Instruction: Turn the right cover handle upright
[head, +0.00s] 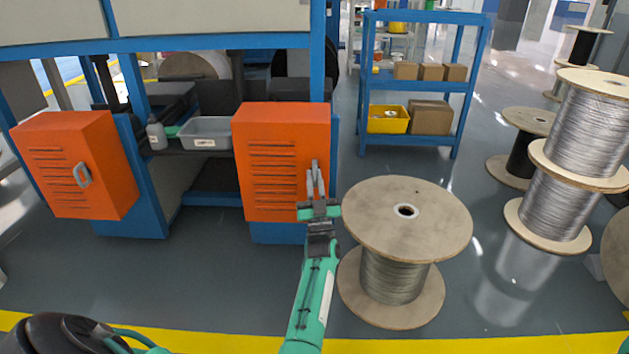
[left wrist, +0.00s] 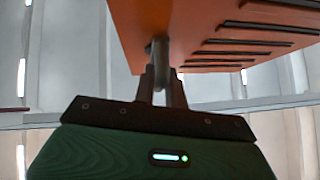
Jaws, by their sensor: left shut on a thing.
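The right cover (head: 270,150) is an orange box front with dark slots. Its grey handle (head: 314,165) is near the cover's right edge, mostly hidden by my gripper's fingers, and what shows looks close to upright. My left gripper (head: 316,184) is at the handle with its fingers shut on it. In the left wrist view, the two fingers (left wrist: 162,88) close around the grey handle (left wrist: 158,52) below the orange cover (left wrist: 215,35). My right gripper is not in view.
The left orange cover (head: 62,150) has a slightly tilted handle (head: 82,174). A large wooden cable spool (head: 400,225) stands close to the right of my left arm. A grey bin (head: 207,133) and a bottle (head: 156,134) sit between the covers. A blue shelf (head: 460,88) stands behind.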

